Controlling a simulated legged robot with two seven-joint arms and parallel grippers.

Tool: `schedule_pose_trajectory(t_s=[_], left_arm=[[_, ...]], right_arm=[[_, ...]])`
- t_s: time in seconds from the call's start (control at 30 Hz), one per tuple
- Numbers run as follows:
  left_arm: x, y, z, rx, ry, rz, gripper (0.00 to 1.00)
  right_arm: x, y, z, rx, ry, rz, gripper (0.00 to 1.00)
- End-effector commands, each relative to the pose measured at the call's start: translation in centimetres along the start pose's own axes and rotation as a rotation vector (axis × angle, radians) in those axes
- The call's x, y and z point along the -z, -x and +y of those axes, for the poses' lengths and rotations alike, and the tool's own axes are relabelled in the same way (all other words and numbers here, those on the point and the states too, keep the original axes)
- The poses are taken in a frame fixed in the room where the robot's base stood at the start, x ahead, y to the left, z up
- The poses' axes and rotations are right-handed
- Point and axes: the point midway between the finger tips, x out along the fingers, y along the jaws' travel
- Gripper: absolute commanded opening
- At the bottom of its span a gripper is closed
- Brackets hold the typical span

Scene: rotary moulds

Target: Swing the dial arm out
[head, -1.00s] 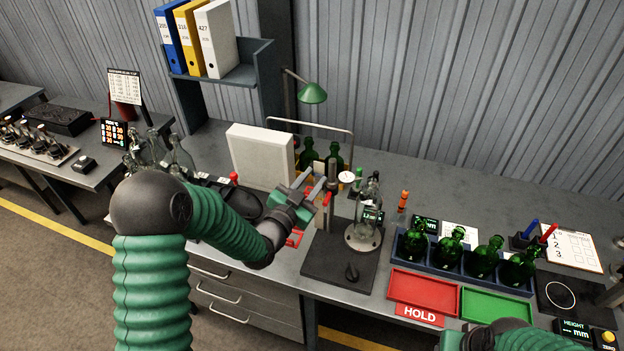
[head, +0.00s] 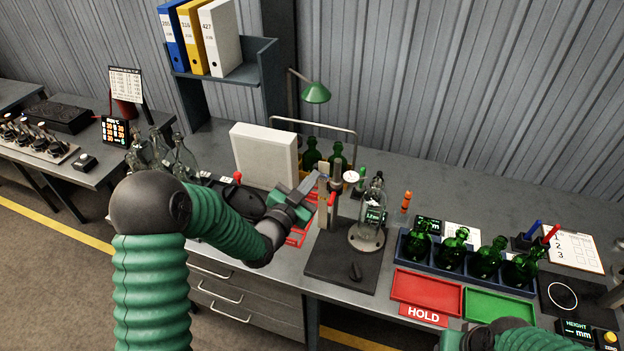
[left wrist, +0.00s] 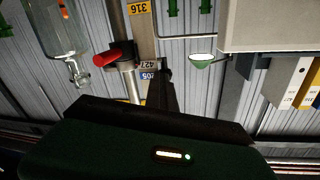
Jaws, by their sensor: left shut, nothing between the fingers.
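The dial stand has an upright post (head: 323,190) on a dark base plate (head: 325,262). A white round dial (head: 351,176) sits at the top, and a red handle (head: 332,199) sticks out at the post. A clear bottle (head: 371,205) stands upright on a round disc right of the post. My left gripper (head: 311,184) is shut and empty, just left of the post; I cannot tell if it touches. In the left wrist view the fingers (left wrist: 166,82) point toward the post (left wrist: 142,35), with the red handle (left wrist: 107,58) left of them. My right gripper is not visible.
A rack of green bottles (head: 400,250) stands at the right, behind a red tray (head: 427,290) and a green tray (head: 497,306). A white panel (head: 263,155) and a green lamp (head: 316,94) stand behind my left gripper. My right forearm shows at the bottom right.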

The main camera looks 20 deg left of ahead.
Motion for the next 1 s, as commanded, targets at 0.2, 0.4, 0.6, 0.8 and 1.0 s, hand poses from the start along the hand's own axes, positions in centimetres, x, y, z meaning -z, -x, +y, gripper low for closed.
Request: schedule_pose_trajectory(t_s=[0.2,0.4,0.6,0.8,1.0], left_arm=[[0.00,0.02,0.04,0.001,-0.001,-0.001,0.00],[0.09,0.03,0.18,0.001,-0.002,-0.001,0.00],[0.02,0.03,0.08,0.001,-0.001,-0.001,0.00],[-0.02,0.03,0.02,0.001,-0.001,-0.002,0.03],[-0.01,0.04,0.02,0.002,-0.001,-0.002,0.29]], right_arm=[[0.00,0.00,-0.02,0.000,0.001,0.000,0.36],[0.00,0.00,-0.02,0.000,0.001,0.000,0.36],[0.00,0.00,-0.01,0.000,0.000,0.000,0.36],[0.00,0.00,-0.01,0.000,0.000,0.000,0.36],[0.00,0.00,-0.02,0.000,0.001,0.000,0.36]])
